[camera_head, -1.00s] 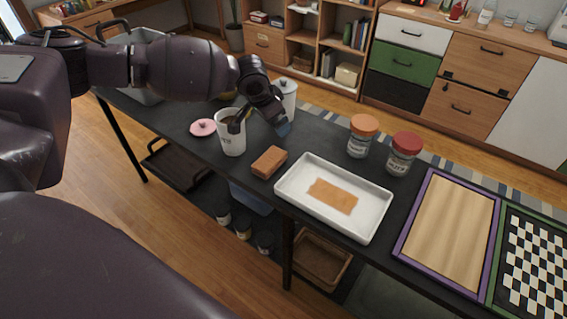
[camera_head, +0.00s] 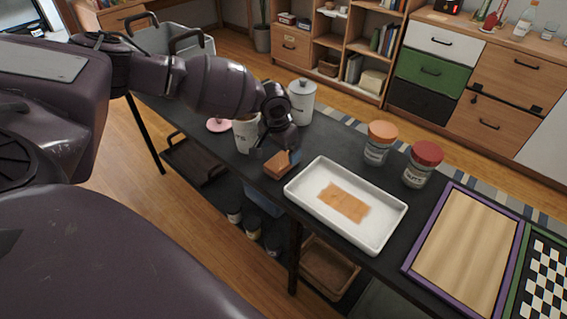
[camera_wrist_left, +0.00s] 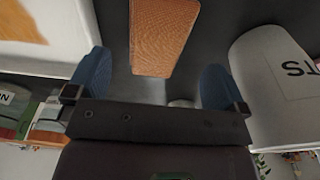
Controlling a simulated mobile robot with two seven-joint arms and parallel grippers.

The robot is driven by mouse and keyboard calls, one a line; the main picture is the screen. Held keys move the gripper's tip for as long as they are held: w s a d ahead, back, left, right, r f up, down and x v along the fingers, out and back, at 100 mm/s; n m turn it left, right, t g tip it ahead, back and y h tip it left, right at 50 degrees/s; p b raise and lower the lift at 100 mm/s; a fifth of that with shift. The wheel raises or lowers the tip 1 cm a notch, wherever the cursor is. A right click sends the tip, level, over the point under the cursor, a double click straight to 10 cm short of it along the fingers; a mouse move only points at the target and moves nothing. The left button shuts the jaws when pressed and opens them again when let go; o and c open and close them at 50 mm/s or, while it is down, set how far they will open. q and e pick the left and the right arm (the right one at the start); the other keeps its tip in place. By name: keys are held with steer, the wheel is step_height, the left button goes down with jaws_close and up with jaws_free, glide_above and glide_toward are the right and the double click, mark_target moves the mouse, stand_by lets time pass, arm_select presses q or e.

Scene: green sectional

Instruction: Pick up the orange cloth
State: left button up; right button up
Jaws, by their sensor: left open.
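The orange cloth (camera_head: 279,164) looks like a small folded brown-orange block with a textured surface. It lies on the dark tabletop between the white mug and the white tray. In the left wrist view the cloth (camera_wrist_left: 163,35) shows at the top, ahead of the gap between my blue fingertips. My left gripper (camera_head: 277,154) is open and empty, just above and behind the cloth, partly covering it in the head view. In the left wrist view the fingers (camera_wrist_left: 155,80) are spread wider than the cloth. I cannot tell whether they touch it. My right gripper is not in view.
A white tray (camera_head: 377,234) with a flat orange patch (camera_head: 345,203) lies right of the cloth. A white mug (camera_head: 244,134) and lidded canister (camera_head: 301,100) stand close to my left gripper. Two jars, orange-lidded (camera_head: 378,145) and red-lidded (camera_head: 422,165), stand behind the tray.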

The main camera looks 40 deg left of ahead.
arm_select(q)
steer(key=f, duration=0.1)
steer(key=f+b, duration=0.1)
steer(key=f, duration=0.2)
steer(key=shift+w+d+f, duration=0.2)
steer(key=shift+w+f, duration=0.05)
steer(key=shift+f, duration=0.15)
steer(key=c, duration=0.9)
steer(key=shift+c, duration=0.5)
step_height(320, 180, up, 11)
steer(key=p, duration=0.2)
step_height(320, 180, up, 9)
steer(key=p, duration=0.2)
glide_above(282, 159)
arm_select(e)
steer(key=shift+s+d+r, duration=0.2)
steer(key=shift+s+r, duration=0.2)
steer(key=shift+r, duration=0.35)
